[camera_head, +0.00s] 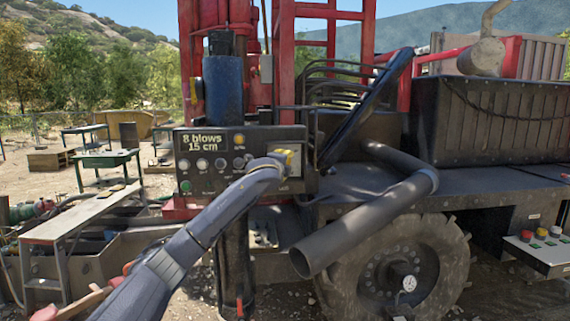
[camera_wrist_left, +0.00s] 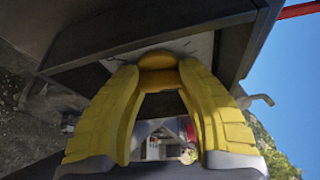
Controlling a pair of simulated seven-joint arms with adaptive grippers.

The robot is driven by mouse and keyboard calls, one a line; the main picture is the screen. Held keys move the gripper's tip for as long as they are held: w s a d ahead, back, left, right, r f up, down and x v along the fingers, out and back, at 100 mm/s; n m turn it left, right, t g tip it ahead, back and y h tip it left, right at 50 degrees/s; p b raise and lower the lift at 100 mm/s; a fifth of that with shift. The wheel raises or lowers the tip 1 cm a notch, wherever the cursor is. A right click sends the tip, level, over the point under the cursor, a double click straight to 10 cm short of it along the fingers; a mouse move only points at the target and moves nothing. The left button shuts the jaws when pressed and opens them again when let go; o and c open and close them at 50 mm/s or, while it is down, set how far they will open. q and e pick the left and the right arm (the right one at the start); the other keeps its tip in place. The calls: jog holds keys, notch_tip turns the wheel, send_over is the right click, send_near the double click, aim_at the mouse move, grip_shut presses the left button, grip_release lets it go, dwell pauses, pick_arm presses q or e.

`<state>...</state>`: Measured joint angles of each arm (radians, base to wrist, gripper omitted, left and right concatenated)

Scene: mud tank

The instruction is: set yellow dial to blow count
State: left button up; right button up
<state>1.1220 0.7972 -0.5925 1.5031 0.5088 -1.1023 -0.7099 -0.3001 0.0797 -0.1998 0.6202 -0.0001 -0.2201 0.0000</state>
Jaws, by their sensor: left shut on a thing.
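The black control panel (camera_head: 210,178) on the red rig has a lit display (camera_head: 208,143) reading "8 blows 15 cm". My left gripper (camera_head: 286,157) is at the panel's right end. In the left wrist view, the yellow fingers of my left gripper (camera_wrist_left: 160,68) are shut on the sides of the yellow dial (camera_wrist_left: 158,79), near the panel face. In the head view the gripper largely hides the dial, and its pointer and marks are unreadable. My right gripper is in neither view.
Several small knobs (camera_head: 202,164) and a green button (camera_head: 186,186) are on the panel left of my arm. A grey bent pipe (camera_head: 355,222) is to the right, before a large tyre (camera_head: 440,255). A separate button box (camera_head: 540,252) is far right.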

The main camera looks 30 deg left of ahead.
pick_arm(q)
jog(key=shift+r, duration=0.15)
jog(key=o, duration=1.2)
jog(key=shift+v, duration=5.95)
